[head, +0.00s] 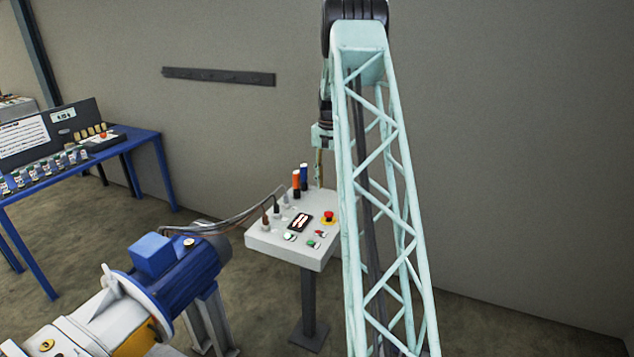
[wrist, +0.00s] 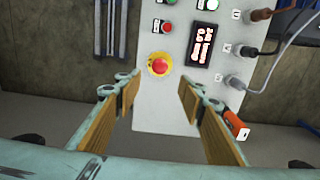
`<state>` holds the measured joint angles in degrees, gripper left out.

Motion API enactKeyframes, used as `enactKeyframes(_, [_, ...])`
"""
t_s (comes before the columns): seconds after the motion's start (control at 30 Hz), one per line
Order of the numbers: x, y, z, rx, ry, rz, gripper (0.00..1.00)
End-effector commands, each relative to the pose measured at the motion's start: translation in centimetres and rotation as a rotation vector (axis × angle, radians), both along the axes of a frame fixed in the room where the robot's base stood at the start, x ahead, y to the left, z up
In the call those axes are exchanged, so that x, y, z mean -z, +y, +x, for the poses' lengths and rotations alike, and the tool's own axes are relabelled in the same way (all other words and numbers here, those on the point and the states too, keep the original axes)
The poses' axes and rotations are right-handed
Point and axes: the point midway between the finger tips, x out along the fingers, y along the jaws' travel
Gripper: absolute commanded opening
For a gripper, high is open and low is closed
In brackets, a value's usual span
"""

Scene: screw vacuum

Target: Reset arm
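My gripper (wrist: 158,84) is open in the wrist view, its two tan-padded fingers apart with nothing between them. Through the gap I see the light grey control panel (wrist: 150,110) and its red emergency stop button (wrist: 161,65) on a yellow base, just beyond the fingertips. In the head view my arm reaches over the panel (head: 268,241). My gripper (head: 319,168) hangs pointing down above the panel's back edge, partly hidden by my arm. The emergency stop (head: 329,217) sits in front of it. I cannot tell the exact height above the panel.
An orange cylinder (head: 296,182) and a blue one (head: 303,175) stand at the panel's back, close left of the gripper. Cables (head: 235,222) run from plugs on the panel to a blue motor (head: 187,270). A blue table (head: 140,146) with parts stands left. A wall is behind.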

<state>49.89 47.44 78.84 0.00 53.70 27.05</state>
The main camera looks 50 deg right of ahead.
Motion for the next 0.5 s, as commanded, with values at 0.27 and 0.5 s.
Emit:
enactKeyframes(0.27, [0.02, 0.00, 0.00, 0.000, 0.000, 0.000, 0.36])
enactKeyframes(0.5, [-0.49, 0.52, 0.27, -0.009, -0.001, -0.002, 0.36])
